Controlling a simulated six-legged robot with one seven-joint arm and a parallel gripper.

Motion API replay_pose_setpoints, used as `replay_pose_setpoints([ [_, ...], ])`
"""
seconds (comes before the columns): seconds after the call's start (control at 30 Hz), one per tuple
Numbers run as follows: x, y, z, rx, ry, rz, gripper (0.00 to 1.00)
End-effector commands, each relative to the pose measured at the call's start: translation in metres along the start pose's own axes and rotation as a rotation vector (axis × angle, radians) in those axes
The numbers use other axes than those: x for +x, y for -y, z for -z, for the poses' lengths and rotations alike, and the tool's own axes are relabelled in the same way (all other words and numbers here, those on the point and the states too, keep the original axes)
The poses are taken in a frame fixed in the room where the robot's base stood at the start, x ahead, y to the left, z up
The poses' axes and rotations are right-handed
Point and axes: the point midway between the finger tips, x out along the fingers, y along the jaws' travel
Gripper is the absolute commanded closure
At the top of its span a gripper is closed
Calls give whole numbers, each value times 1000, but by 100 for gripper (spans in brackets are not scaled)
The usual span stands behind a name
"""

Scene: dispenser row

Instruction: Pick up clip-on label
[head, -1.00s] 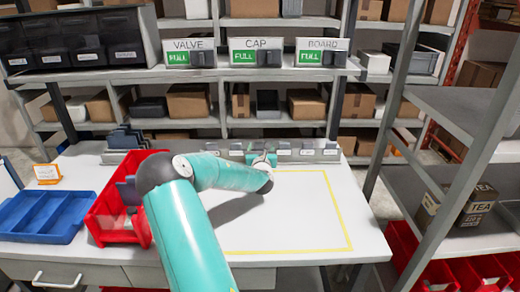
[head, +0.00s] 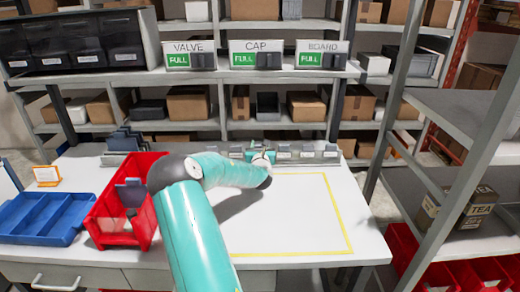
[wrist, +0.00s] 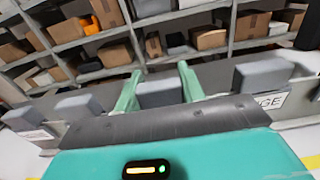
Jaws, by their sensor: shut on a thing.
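A row of clip-on labels, grey blocks with white cards, stands along a rail (head: 300,160) at the back of the white table. My gripper (wrist: 160,88) is at this row, its two teal fingers on either side of one grey clip-on label (wrist: 160,95). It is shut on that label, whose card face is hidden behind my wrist. A neighbouring label (wrist: 262,74) is to the right, above a card ending in "GE". In the head view my gripper (head: 262,157) is small, and its grip is hard to make out. I cannot tell whether the held label is clear of the rail.
A red bin (head: 145,215) and a blue tray (head: 45,218) stand left on the table. A yellow-outlined area (head: 300,215) is clear. Dispensers marked VALVE (head: 190,56), CAP (head: 256,55) and BOARD (head: 321,55) are on the shelf above. A metal rack (head: 470,130) stands right.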

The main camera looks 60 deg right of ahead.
Motion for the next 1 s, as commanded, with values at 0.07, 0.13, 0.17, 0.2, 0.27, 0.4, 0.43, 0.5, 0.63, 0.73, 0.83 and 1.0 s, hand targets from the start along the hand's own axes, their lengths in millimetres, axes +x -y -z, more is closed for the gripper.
replay_pose_setpoints([
  [0.07, 0, 0, -2, -1, 1, 0, 82],
  [0.13, 0, 0, -6, -1, 1, -1, 82],
  [0.17, 0, -1, -8, -1, 1, -1, 82],
  [0.2, 0, -1, -12, 0, 1, -1, 82],
  [0.27, 0, 0, -19, -1, 3, -1, 82],
  [0.4, -6, 2, -40, 0, 2, 0, 82],
  [0.43, -10, 3, -45, 0, 2, 0, 82],
  [0.5, -21, 6, -57, 2, 3, 0, 82],
  [0.63, -42, 13, -85, 3, 4, -1, 82],
  [0.73, -66, 22, -100, 3, 1, 0, 82],
  [0.83, -90, 30, -111, 3, 1, 0, 82],
  [1.0, -118, 39, -124, 3, 2, -1, 82],
])
